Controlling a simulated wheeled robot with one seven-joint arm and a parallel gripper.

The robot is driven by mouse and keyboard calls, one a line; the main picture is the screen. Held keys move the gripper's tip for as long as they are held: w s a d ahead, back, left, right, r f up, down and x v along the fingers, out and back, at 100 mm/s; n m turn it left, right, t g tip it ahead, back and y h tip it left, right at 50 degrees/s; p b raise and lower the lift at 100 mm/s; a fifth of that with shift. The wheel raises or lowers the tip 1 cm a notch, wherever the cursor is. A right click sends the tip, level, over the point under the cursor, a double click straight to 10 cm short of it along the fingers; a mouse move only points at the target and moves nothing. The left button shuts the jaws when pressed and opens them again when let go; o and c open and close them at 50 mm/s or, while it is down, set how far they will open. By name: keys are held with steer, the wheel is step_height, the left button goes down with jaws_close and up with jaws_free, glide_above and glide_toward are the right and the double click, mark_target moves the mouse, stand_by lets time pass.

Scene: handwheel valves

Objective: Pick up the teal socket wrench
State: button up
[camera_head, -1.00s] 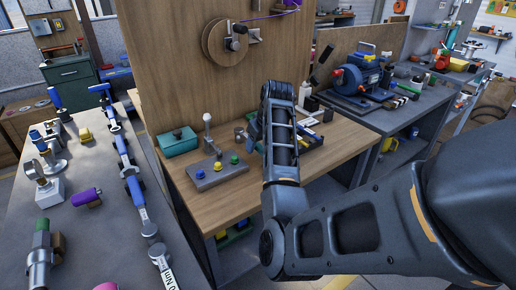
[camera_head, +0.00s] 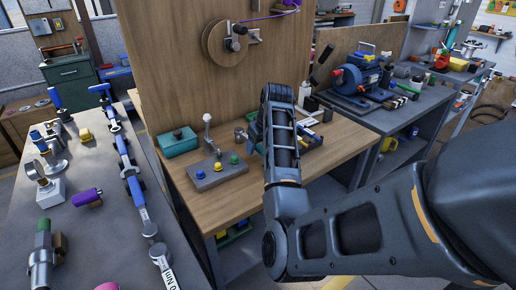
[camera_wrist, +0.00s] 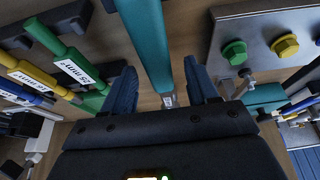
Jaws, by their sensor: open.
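In the wrist view a long teal tool (camera_wrist: 148,45), which I take to be the teal socket wrench, runs from the top edge down between my fingers. A small white label shows near its lower end. My gripper (camera_wrist: 160,82) is open, with one blue finger on each side of the tool. Gaps show between the tool and both fingers. In the head view my forearm hides the gripper and the wrench on the wooden bench (camera_head: 225,205).
Green, yellow and blue labelled tools (camera_wrist: 60,65) lie close left of my gripper. A grey plate with coloured knobs (camera_head: 218,172) and a teal box (camera_head: 178,143) stand on the bench. An upright wooden panel (camera_head: 190,85) rises behind.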

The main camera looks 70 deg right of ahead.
jaws_close()
stand_by(0.4)
stand_by(0.4)
steer(key=shift+r+b, duration=0.25)
steer(key=shift+b, duration=0.2)
step_height(320, 180, up, 5)
steer(key=shift+d+f, duration=0.1)
steer(key=shift+f, duration=0.1)
steer(key=s+d+r+p, duration=0.1)
steer(key=s+d+r, duration=0.4)
steer(key=s, duration=0.5)
steer(key=shift+s+r, duration=0.15)
steer(key=shift+r, duration=0.6)
steer(key=shift+d, duration=0.1)
